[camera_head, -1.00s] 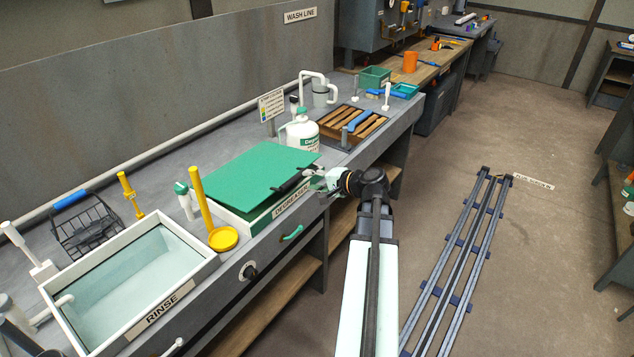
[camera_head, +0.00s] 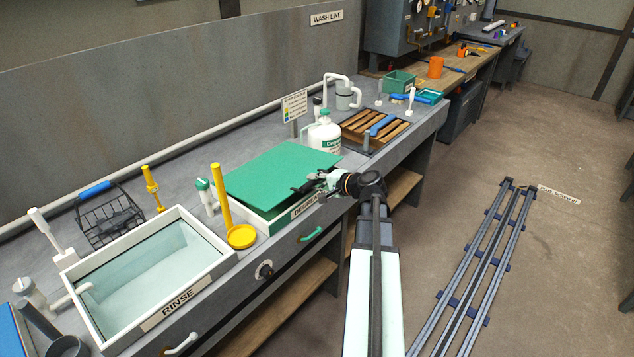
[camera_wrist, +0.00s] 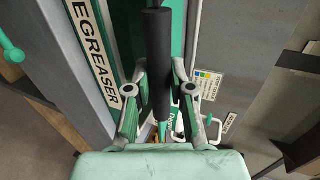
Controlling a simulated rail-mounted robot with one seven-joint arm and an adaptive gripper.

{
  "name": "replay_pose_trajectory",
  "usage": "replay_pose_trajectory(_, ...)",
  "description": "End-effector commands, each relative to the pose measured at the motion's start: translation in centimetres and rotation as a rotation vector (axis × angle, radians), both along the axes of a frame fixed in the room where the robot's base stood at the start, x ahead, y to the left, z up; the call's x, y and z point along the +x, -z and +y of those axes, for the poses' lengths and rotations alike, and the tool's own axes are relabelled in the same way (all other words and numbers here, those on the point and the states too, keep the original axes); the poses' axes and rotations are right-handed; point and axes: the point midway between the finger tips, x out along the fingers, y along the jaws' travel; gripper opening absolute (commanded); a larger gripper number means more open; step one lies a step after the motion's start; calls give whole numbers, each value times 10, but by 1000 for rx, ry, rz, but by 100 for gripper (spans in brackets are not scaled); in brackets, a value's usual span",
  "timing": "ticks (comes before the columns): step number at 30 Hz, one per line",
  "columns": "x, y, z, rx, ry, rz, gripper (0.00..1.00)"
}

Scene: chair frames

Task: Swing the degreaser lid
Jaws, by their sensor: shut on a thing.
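The green degreaser lid (camera_head: 278,172) is tilted, its front edge raised a little over the white-rimmed degreaser tank (camera_head: 252,215). A strip of green shows below that edge. The lid has a black bar handle (camera_head: 304,187) on its front side. In the wrist view the black handle (camera_wrist: 158,65) runs upright between the two fingers. My gripper (camera_head: 322,182) is shut on this handle; it also shows in the wrist view (camera_wrist: 159,90). The "DEGREASER" label (camera_wrist: 95,50) is left of the handle there. My gripper and arm partly cover the label in the head view.
A rinse basin (camera_head: 88,330) and yellow dipper (camera_head: 242,236) stand left of the tank. A white degreaser bottle (camera_head: 324,134) and sign (camera_head: 294,106) stand close behind the lid. A wooden-slatted rack (camera_head: 370,130) is to the right. Floor rails (camera_head: 480,260) lie at right.

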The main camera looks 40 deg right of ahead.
Motion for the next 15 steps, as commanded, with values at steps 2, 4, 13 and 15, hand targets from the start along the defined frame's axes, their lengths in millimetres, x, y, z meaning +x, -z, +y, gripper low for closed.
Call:
replay_pose_trajectory(2,-1,2,0,0,0,0,0)
replay_pose_trajectory(4,-1,5,0,0,0,0,0)
replay_pose_trajectory(13,-3,19,0,0,0,1,0)
replay_pose_trajectory(15,-3,22,0,0,0,1,0)
